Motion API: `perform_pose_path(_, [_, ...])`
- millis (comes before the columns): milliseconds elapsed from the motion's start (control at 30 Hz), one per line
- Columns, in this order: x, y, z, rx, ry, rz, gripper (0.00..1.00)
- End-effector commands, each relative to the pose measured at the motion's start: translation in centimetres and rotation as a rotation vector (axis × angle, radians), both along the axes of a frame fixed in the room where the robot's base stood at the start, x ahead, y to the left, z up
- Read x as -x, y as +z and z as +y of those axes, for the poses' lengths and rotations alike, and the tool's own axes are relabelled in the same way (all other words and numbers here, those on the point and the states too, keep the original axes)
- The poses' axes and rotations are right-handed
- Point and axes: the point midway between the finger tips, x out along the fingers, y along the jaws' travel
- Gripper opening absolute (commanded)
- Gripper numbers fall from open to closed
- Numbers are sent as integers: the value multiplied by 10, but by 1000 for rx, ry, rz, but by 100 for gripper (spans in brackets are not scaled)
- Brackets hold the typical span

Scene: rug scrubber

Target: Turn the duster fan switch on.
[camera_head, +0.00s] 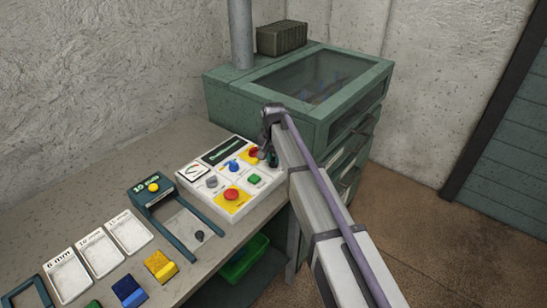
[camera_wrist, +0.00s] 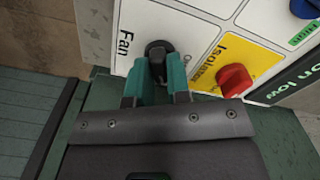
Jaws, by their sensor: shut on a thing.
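The white control panel (camera_head: 211,199) sits on the bench beside the green cabinet. In the wrist view, the fan switch (camera_wrist: 158,47) is a black knob next to the printed word "Fan" on a white square of the panel. My gripper (camera_wrist: 161,72) has its teal fingers closed on the fan switch. The fingers hide part of the knob, so I cannot tell its setting. In the head view my gripper (camera_head: 271,157) is at the panel's far right corner, and the switch is hidden behind it.
The red isolator knob (camera_wrist: 235,80) on its yellow square is close beside my fingers. The panel also carries a red button (camera_head: 231,194), a green switch (camera_head: 254,179) and a blue knob (camera_head: 233,165). The green cabinet (camera_head: 232,91) stands just behind.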

Motion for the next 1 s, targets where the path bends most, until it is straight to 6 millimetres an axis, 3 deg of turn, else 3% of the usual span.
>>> perform_pose_path(33, [0,0,0,0,-2,1,0])
perform_pose_path(67, [0,0,0,0,-2,1,19])
perform_pose_path(300, [0,0,0,0,0,1,42])
perform_pose_path(533, [0,1,0,0,0,0,43])
perform_pose_path(667, [0,13,0,0,0,0,43])
perform_pose_path(1000, [0,93,0,0,0,0,43])
